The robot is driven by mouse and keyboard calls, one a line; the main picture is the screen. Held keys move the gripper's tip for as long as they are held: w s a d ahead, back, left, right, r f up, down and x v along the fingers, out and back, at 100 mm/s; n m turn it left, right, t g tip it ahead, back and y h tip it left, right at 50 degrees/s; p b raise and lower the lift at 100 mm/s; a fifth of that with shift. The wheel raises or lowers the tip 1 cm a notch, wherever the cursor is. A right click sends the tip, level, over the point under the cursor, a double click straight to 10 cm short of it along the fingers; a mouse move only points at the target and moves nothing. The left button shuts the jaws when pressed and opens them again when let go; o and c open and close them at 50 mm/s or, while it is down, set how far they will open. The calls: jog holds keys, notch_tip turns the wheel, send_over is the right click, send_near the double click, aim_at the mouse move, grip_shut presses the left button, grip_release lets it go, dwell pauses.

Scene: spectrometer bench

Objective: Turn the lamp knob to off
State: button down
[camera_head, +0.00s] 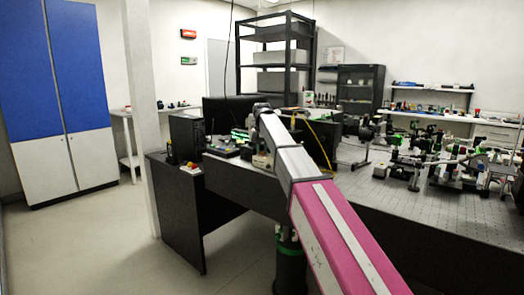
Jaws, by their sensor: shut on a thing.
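My arm reaches from the lower right to the near left end of the dark bench (400,215). My gripper (262,160) is small and partly hidden at the arm's far end, low over the bench top. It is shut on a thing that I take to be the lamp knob. The knob itself cannot be made out, being hidden or too small. The way the knob is turned cannot be seen. The lamp cannot be told apart from the gear around the gripper.
Left of my gripper are green-lit gear (240,135), a black computer case (186,137) and a red-and-yellow button box (191,168). Optical mounts (440,160) crowd the bench's right. A yellow cable (322,140) hangs just right of my wrist. A white post (142,120) stands left; floor there is clear.

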jog(key=n, duration=0.4)
jog(key=shift+n, duration=0.3)
jog(key=n, duration=1)
jog(key=shift+n, duration=0.4)
jog(key=n, duration=0.4)
jog(key=shift+n, duration=0.4)
jog(key=c, duration=1)
grip_release()
